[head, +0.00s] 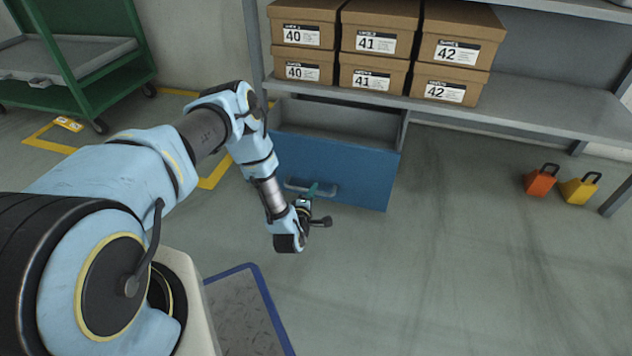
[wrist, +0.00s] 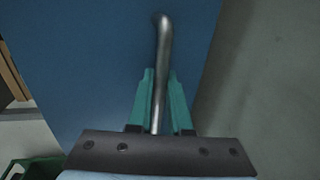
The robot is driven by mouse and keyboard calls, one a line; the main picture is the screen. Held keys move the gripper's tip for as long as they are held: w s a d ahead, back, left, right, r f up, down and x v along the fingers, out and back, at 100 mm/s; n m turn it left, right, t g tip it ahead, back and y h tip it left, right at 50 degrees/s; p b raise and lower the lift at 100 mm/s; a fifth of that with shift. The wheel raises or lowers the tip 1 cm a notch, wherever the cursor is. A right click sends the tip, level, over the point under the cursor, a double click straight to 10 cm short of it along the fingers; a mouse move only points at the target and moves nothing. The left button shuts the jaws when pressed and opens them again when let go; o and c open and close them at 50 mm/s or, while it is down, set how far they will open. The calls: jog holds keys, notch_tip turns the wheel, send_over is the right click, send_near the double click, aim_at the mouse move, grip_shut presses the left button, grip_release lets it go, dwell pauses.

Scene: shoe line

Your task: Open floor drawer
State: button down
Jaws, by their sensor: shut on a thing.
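The floor drawer (head: 345,170) has a blue front and stands pulled out from under the shelf. Its grey inside shows from above and looks empty. A metal bar handle (head: 297,184) sits on the drawer front. My gripper (head: 314,190) is at the handle, with its green fingers around the bar. In the wrist view, the two green fingers of my gripper (wrist: 160,105) close on the handle (wrist: 163,50) from both sides, in front of the blue drawer front (wrist: 90,70). Part of the handle is hidden behind my gripper.
A grey shelf (head: 540,105) above the drawer carries several cardboard shoe boxes (head: 375,42). A green cart (head: 115,60) stands at the left. An orange weight (head: 540,181) and a yellow one (head: 579,189) stand on the floor at right. The floor right of the drawer is clear.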

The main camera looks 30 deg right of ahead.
jog(key=shift+s+a, duration=0.25)
jog(key=shift+s, duration=0.05)
jog(key=c, duration=0.8)
grip_release()
jog(key=shift+c, duration=0.2)
